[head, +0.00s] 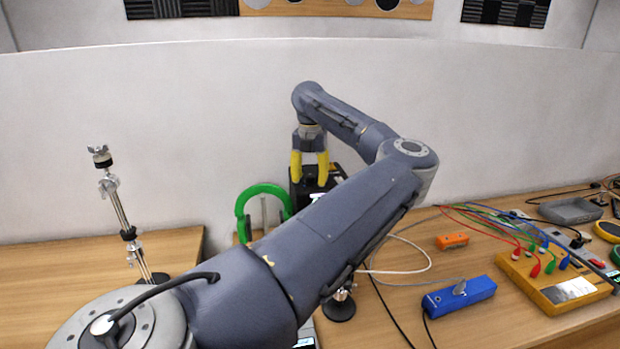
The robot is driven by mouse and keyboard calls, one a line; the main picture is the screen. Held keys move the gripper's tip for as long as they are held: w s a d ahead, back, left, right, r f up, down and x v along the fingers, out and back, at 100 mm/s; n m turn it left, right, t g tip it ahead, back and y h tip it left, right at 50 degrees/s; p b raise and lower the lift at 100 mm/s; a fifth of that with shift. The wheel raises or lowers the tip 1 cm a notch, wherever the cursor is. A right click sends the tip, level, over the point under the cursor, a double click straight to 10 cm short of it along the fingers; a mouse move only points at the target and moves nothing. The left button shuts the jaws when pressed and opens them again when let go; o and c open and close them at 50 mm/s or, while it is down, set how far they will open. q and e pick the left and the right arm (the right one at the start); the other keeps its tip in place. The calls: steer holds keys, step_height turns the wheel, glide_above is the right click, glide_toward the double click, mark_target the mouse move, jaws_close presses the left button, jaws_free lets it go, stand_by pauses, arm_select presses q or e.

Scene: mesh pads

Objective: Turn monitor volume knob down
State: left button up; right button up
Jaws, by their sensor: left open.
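A black box-shaped unit (299,197), which may be the monitor, stands near the back of the desk by the wall. My arm covers its lower part. I cannot make out a volume knob on it. My left gripper (309,180) points down at the top of this box, with its two yellow fingers apart and nothing seen between them. I cannot tell whether the fingers touch the box. My right gripper is out of view.
A green ring-shaped object (243,203) stands just left of the box. A metal stand (128,232) is at the left. On the right are a blue box (458,298), an orange box (452,240), a yellow unit (555,285) with coloured leads, and loose cables.

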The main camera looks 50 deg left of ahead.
arm_select(q)
jaws_close()
